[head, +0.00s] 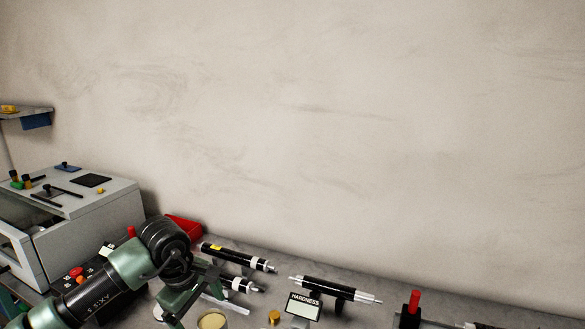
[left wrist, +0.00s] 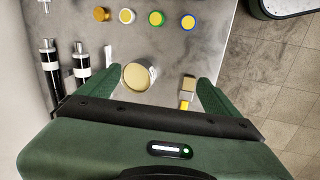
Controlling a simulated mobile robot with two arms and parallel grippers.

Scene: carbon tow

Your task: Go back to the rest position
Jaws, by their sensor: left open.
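My left arm comes in from the lower left in the head view, and my left gripper (head: 205,292) hangs over the bench. In the left wrist view its green fingers (left wrist: 160,82) are spread apart with nothing clamped between them. A round pot with a cream top (left wrist: 139,76) and a brush with a yellow handle (left wrist: 188,88) show in the gap between the fingers. The pot (head: 212,320) also shows at the bottom of the head view, close to the gripper. My right gripper is in neither view.
Black cylinders (head: 238,257) lie on the bench beside the gripper. A grey machine (head: 95,220) stands at left, with a red bin (head: 183,226) behind the arm. Several coloured caps (left wrist: 157,18) line the bench.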

